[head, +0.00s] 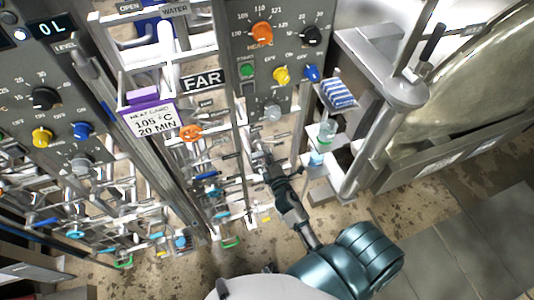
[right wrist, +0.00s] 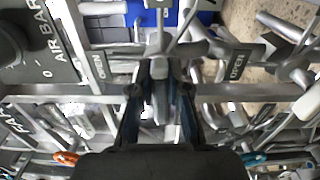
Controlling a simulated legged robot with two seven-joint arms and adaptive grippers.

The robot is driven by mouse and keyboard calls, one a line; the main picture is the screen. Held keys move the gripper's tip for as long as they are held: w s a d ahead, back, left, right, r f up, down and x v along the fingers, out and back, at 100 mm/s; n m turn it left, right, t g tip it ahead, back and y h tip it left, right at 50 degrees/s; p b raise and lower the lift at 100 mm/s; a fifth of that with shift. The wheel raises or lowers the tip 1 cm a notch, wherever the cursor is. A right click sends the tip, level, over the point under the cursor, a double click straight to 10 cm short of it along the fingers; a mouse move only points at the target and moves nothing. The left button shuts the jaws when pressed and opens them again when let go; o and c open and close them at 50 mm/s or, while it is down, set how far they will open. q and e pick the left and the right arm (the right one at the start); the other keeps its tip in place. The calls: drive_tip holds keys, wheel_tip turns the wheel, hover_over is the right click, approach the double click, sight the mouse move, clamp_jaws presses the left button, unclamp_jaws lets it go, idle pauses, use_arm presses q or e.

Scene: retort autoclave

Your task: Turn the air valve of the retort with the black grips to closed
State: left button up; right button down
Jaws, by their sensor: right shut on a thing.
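My right gripper (head: 262,160) reaches up from the lower right into the pipework below the right-hand control panel (head: 285,55). In the right wrist view its dark fingers (right wrist: 160,95) are shut around a grey valve handle (right wrist: 158,70), whose lower part is partly hidden between them. An OPEN plate (right wrist: 98,65) is left of the handle and another OPEN plate (right wrist: 237,65) is right of it. An AIR BAR gauge label (right wrist: 62,40) is at the upper left. A black grip (head: 433,42) stands on the retort at the right. My left gripper does not show.
A FAR sign (head: 203,80) and a purple-edged card (head: 150,118) hang left of the panel. An orange handwheel (head: 190,132) and crowded pipes are close by. A small shelf (head: 325,155) is to the right. Floor is clear at the lower right.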

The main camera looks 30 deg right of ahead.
idle(0.6)
drive_tip(key=c, duration=1.1)
unclamp_jaws()
drive_tip(key=shift+w, duration=0.1)
drive_tip(key=shift+w+f, duration=0.1)
drive_tip(key=shift+f, duration=0.05)
drive_tip(key=v, duration=1.2)
drive_tip(key=shift+f, duration=0.1)
drive_tip(key=shift+d, duration=0.1)
